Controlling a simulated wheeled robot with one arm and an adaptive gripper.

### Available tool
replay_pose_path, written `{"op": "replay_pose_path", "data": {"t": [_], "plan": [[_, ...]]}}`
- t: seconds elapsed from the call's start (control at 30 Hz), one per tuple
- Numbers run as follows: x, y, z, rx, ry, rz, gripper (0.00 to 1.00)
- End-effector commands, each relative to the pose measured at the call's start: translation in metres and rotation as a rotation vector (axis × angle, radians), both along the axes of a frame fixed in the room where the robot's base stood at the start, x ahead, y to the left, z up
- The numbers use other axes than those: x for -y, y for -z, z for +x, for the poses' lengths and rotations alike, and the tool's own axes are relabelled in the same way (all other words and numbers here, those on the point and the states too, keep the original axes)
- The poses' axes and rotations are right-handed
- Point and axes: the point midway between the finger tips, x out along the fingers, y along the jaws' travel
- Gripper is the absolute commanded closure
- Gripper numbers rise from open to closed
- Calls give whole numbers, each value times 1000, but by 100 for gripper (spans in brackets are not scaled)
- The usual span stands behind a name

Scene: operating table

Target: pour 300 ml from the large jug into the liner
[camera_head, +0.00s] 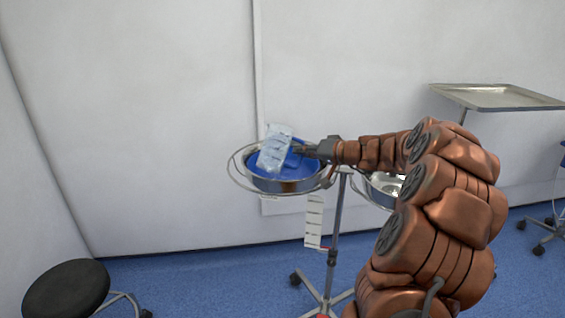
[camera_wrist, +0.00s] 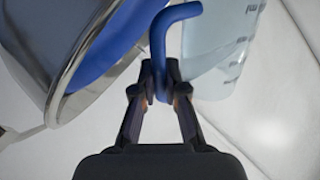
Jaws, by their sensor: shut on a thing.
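The large jug (camera_head: 274,150) is clear and pale with dark markings, and it is held tilted above the basin. My gripper (camera_head: 304,149) is shut on its blue handle, which shows between the fingers (camera_wrist: 161,84) in the wrist view. The jug's translucent wall (camera_wrist: 218,45) with its printed scale is to the right of the handle there. The blue liner (camera_head: 292,170) lines a steel basin in a ring stand, below the jug. Its blue edge (camera_wrist: 112,42) shows at the upper left in the wrist view. I cannot make out a liquid stream or the level.
A second steel basin (camera_head: 382,190) sits in the stand, partly behind my arm. The stand's pole (camera_head: 336,230) rises from a wheeled base. A steel tray table (camera_head: 495,97) stands at the right, and a black stool (camera_head: 66,290) at the lower left. A white wall is behind.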

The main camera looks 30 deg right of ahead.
Motion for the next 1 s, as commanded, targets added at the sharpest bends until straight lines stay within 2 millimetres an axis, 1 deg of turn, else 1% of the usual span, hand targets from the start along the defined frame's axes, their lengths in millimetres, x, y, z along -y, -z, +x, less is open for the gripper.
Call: {"op": "replay_pose_path", "data": {"t": [1.0], "plan": [[-1, -2, 0, -21, -5, 40, 100]]}}
